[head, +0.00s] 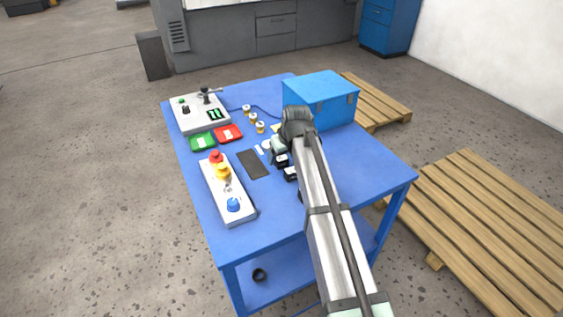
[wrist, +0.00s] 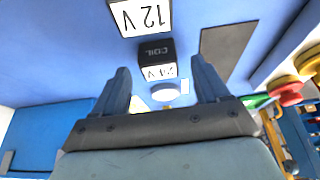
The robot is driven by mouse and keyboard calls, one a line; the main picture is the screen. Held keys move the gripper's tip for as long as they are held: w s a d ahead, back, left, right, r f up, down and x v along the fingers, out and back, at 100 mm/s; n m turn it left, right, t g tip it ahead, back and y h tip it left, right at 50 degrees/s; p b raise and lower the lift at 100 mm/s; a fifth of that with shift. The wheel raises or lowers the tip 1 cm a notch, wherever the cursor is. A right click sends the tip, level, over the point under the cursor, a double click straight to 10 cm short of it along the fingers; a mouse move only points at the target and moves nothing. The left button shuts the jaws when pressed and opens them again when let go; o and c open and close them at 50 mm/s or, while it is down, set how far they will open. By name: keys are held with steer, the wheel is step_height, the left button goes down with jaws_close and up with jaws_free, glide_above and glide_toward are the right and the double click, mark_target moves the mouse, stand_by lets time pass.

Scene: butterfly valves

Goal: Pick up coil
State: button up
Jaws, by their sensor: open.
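A black coil (wrist: 155,50) with a white label reading 24 V stands between and just beyond my fingertips in the wrist view. A second block with a white 12 V label (wrist: 140,16) is behind it at the top edge. In the head view, two small dark coils, one nearer the gripper (head: 281,160) and one closer to the front (head: 291,174), sit on the blue table beside my arm. My gripper (wrist: 160,66) is open and empty, with the 24 V coil not clasped. My arm hides part of this area in the head view.
The blue table (head: 270,222) has clear room at its front. A blue box (head: 320,97) stands behind my gripper. To the left are a dark flat plate (head: 254,163), a button panel (head: 226,190), green (head: 202,142) and red (head: 229,133) trays, and several small brass-coloured parts (head: 253,118).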

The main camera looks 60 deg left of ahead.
steer(key=shift+x, duration=1.15)
steer(key=c, duration=1.1)
